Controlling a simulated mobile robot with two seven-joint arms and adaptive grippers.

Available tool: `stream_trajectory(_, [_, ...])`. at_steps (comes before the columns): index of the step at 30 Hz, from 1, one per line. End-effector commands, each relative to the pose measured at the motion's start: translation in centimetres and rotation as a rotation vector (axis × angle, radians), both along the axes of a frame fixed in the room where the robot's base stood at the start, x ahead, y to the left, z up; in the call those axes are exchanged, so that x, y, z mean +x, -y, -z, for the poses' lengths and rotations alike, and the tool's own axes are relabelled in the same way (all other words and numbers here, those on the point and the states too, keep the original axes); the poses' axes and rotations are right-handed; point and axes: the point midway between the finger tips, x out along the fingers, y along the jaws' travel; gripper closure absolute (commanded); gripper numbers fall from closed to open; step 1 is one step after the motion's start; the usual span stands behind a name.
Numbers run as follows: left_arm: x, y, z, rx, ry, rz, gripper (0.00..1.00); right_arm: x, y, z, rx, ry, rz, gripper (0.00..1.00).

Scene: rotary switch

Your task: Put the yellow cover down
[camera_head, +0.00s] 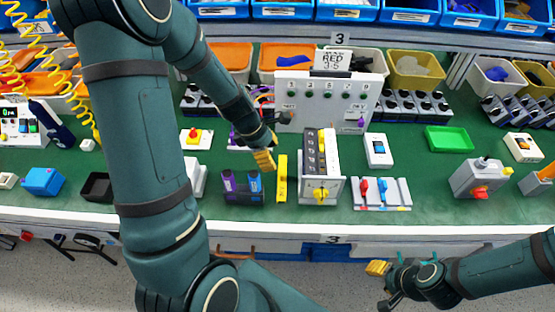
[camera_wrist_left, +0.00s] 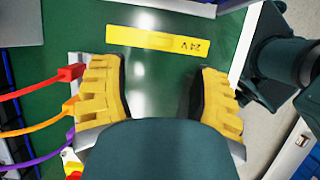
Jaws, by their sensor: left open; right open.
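The yellow cover (camera_head: 281,180) is a narrow strip that lies on the green work surface, left of the grey box with a yellow rotary knob (camera_head: 320,193). In the left wrist view the cover (camera_wrist_left: 155,39) lies flat, with "24V" printed on it, beyond the fingertips and apart from them. My left gripper (camera_head: 264,160) is just left of the cover's upper end in the head view. Its two yellow fingers (camera_wrist_left: 162,95) are spread, with only green surface between them. My right gripper (camera_head: 378,268) is open and empty in front of the table edge.
Purple and blue parts (camera_head: 242,184) stand left of the cover. A panel with red and blue levers (camera_head: 382,192) is right of the grey box. Red, orange and purple cables (camera_wrist_left: 35,120) run beside the left fingers. A green tray (camera_head: 449,139) stands further right.

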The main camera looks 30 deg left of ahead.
Motion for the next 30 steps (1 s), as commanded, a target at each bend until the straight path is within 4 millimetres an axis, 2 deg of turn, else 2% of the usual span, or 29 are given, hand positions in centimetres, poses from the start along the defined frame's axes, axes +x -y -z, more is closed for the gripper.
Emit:
stream_trajectory(1, [-0.1, -0.2, -1.0, 0.000, 0.001, 0.000, 0.38, 0.1, 0.0, -0.6, 0.000, 0.002, 0.002, 0.53])
stream_trajectory(3, [-0.3, -0.5, -1.8, 0.000, 0.002, 0.001, 0.38, 0.2, 0.0, -0.8, -0.001, 0.005, 0.004, 0.53])
stream_trajectory(7, [-0.6, -0.9, -2.6, 0.000, -0.001, 0.000, 0.38, 0.3, 0.1, -1.1, -0.002, 0.007, 0.006, 0.53])
stream_trajectory(26, [-0.6, -1.0, -2.8, -0.001, -0.001, -0.001, 0.38, 0.4, 0.1, -1.1, -0.002, 0.009, 0.008, 0.53])
stream_trajectory(30, [-0.6, -1.0, -3.7, 0.000, -0.001, 0.000, 0.38, 0.5, 0.1, -2.1, -0.002, 0.011, 0.008, 0.53])
